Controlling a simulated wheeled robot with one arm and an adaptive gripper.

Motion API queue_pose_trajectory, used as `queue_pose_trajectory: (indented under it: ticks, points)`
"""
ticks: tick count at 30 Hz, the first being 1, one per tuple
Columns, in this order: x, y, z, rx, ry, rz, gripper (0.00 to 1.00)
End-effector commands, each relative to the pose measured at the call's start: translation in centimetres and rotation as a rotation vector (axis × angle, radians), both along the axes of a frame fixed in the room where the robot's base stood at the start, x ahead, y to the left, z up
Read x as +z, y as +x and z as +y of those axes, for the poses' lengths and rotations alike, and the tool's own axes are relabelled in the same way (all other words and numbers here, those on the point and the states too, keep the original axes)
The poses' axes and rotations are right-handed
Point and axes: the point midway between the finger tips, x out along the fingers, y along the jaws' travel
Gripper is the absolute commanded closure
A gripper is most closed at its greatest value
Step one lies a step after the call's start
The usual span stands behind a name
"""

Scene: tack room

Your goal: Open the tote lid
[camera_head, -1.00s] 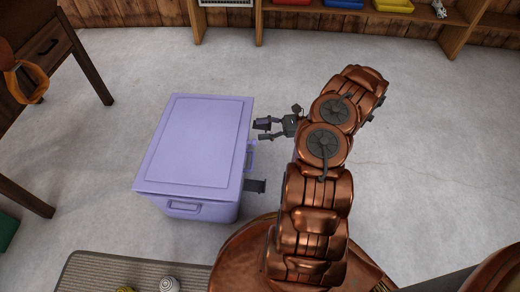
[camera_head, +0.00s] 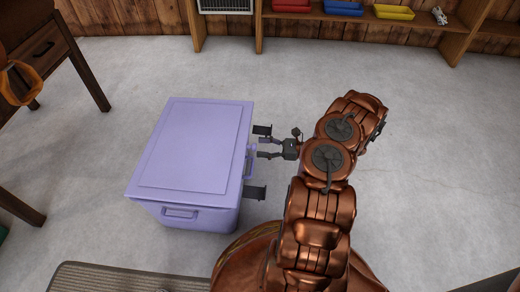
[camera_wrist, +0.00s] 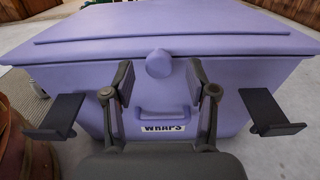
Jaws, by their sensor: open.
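The purple tote (camera_head: 190,165) stands on the floor with its lid (camera_head: 195,140) down. In the wrist view the lid (camera_wrist: 210,45) shows above the front wall, with a round purple knob (camera_wrist: 159,63) at the lid's front edge. Below it are a handle (camera_wrist: 162,115) and a label reading WRAPS (camera_wrist: 163,128). Dark brackets stick out on both sides, one at the left (camera_wrist: 57,116) and one at the right (camera_wrist: 269,112). My gripper (camera_wrist: 160,80) is open, its two fingers to either side of the knob; contact cannot be told. In the head view my gripper (camera_head: 263,148) is at the tote's right side.
A wooden shelf (camera_head: 450,38) with red, blue and yellow trays stands along the back wall. A wooden table (camera_head: 45,45) is at the left. A grey mat (camera_head: 130,278) lies at the front. The floor right of my arm is clear.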

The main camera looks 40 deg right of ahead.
Motion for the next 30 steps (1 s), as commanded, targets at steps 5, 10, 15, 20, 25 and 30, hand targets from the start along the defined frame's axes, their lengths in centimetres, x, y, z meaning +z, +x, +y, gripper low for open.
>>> queue_pose_trajectory:
  ticks: [5, 10, 15, 20, 25, 30]
  points:
    - [-0.04, 0.77, 1.01, 0.001, 0.004, -0.001, 0.43]
    - [0.01, 0.91, 1.16, 0.001, 0.003, 0.0, 0.43]
    - [0.0, 0.9, 1.14, 0.001, 0.002, 0.001, 0.46]
    - [0.0, 0.89, 1.13, 0.001, 0.002, 0.001, 0.63]
    - [0.0, 0.89, 1.13, 0.001, 0.002, 0.001, 0.8]
    - [-0.01, 0.89, 1.13, 0.002, 0.002, 0.001, 0.98]
